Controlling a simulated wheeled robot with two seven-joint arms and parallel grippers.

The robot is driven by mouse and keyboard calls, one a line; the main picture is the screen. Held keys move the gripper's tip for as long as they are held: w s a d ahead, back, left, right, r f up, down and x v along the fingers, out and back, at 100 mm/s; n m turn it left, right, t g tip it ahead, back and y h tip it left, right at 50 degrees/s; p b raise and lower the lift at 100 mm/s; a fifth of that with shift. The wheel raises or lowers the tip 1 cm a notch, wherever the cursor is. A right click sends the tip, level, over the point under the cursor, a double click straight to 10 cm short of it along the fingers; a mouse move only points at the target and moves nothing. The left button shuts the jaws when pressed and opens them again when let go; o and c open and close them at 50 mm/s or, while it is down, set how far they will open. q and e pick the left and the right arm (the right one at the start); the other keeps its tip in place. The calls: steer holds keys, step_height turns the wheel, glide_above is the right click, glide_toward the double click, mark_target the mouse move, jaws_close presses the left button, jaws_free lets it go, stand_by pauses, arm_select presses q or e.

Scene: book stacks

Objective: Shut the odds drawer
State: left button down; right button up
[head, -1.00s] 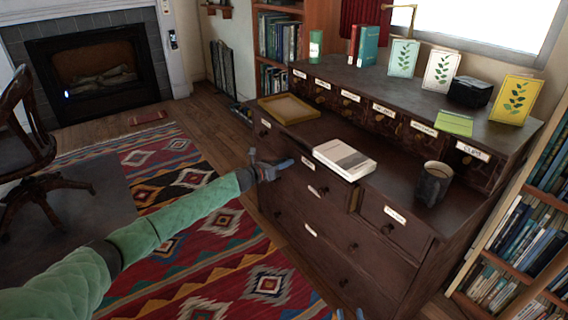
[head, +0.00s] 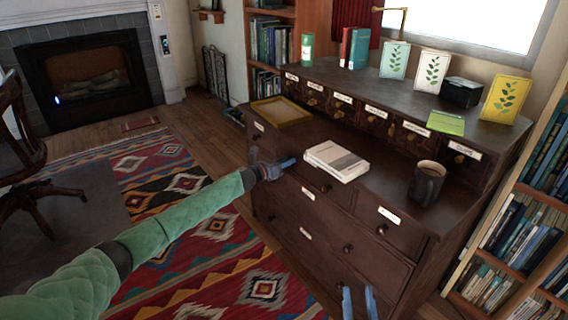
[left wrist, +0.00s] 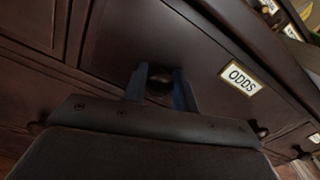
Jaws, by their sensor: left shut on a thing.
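The odds drawer (left wrist: 205,45) is a dark wood front with a white ODDS label (left wrist: 242,78) and a round knob (left wrist: 159,82) in the left wrist view. My left gripper (left wrist: 158,88) is shut on that knob, one finger on each side. In the head view my left gripper (head: 278,167) is at the front of the dark chest (head: 400,275), on the left of its upper drawer row. The hand hides part of the drawer front; I cannot tell how far it stands out. My right gripper (head: 359,303) shows at the bottom edge, its two blue fingers apart and empty.
A white book (head: 336,160), a dark mug (head: 427,183) and a yellow tray (head: 281,111) are on the chest's ledge. A bookcase (head: 500,235) stands close on the right. A patterned rug (head: 200,250) covers the floor in front.

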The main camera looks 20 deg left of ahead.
arm_select(q)
steer(key=shift+w+r, duration=0.1)
steer(key=shift+r, duration=0.05)
steer(key=c, duration=1.5)
jaws_free()
steer(key=o, duration=0.4)
steer(key=shift+w, duration=0.1)
steer(key=shift+d, duration=0.1)
steer(key=shift+d, duration=0.1)
